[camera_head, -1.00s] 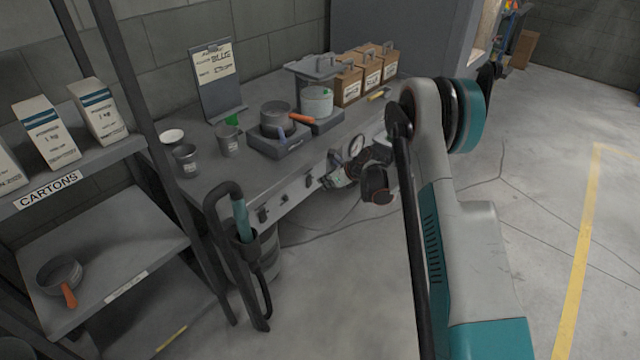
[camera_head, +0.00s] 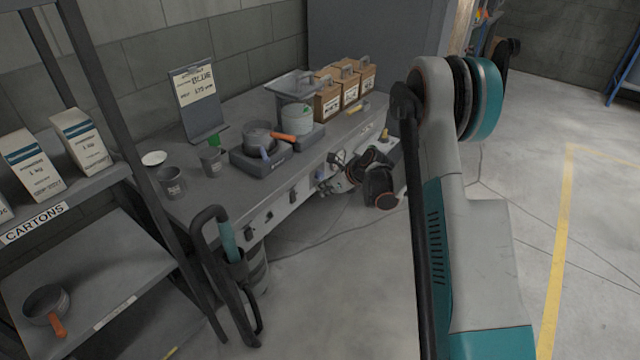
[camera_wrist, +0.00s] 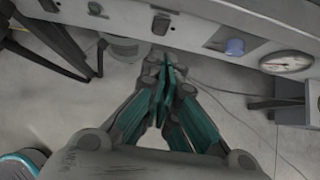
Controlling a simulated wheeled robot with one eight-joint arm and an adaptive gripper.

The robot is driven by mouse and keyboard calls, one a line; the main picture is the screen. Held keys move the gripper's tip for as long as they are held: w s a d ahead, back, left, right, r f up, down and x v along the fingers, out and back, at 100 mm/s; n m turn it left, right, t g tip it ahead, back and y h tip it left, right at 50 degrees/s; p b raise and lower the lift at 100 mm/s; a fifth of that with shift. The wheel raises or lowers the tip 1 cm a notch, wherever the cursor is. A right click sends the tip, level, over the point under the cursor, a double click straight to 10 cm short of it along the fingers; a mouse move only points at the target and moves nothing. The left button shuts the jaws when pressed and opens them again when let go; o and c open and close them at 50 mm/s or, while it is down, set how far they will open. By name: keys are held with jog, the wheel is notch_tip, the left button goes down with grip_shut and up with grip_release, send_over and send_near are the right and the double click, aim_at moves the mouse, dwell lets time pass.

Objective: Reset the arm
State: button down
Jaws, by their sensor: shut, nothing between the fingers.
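My arm (camera_head: 465,220) rises at the right of the head view, grey and teal, and bends over at a dark and teal joint. Its far part shows beyond, low by the front of the grey table (camera_head: 255,205). My gripper (camera_wrist: 163,72) is in the middle of the wrist view, its teal and grey fingers together with nothing between them. It is in front of the table's front panel (camera_wrist: 225,22), above the floor. I cannot tell whether it touches the panel. In the head view the fingertips are too small to make out.
The table bears a pan (camera_head: 262,138), a pot (camera_head: 297,118), cups and cartons (camera_head: 328,95). A dark holder (camera_head: 235,265) stands before it. A shelf rack (camera_head: 95,265) is at left. A round gauge (camera_wrist: 287,62) is beside my gripper. Floor at right is clear.

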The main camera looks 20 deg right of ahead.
jog(key=s+a+r+n+h, duration=0.1)
jog(key=s+a+r+n, duration=0.2)
jog(key=s+r+n, duration=0.7)
jog(key=s+a+r+n+h, duration=0.3)
jog(key=s+r, duration=0.4)
jog(key=r, duration=0.7)
jog(key=s+r+n+h, duration=0.1)
jog(key=s+r+n, duration=0.1)
jog(key=s+n, duration=1.3)
jog(key=shift+s+a+r+n, duration=0.2)
jog(key=shift+s+n, duration=0.2)
jog(key=shift+s, duration=4.25)
